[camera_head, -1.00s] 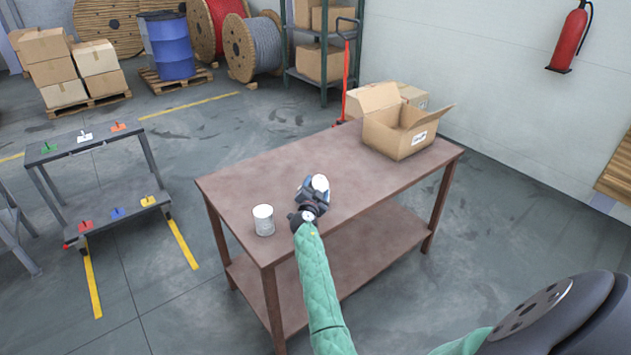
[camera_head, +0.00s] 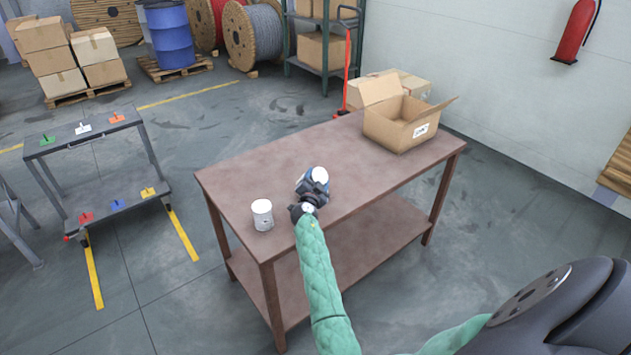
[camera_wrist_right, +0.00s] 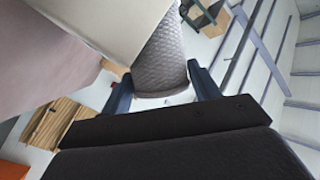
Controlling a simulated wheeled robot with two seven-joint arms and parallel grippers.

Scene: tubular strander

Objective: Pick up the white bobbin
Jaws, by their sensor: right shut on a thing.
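My right gripper (camera_head: 313,187) is over the brown table (camera_head: 265,171), with the green-sleeved arm reaching in from below. It is shut on a white bobbin (camera_head: 320,174), whose white round end shows above the fingers. In the right wrist view, the bobbin's grey textured winding (camera_wrist_right: 163,55) sits between the two blue-grey fingers of the gripper (camera_wrist_right: 161,88). Its lower part is hidden by the gripper in the head view, so I cannot tell whether it touches the table. A second white-topped bobbin (camera_head: 262,214) stands upright on the table to the left. My left gripper is not in view.
An open cardboard box (camera_head: 395,128) stands at the table's far right end. A low rack (camera_head: 85,136) with coloured holders is on the left. The tabletop between bobbins and box is clear. A red fire extinguisher (camera_head: 575,32) hangs on the wall.

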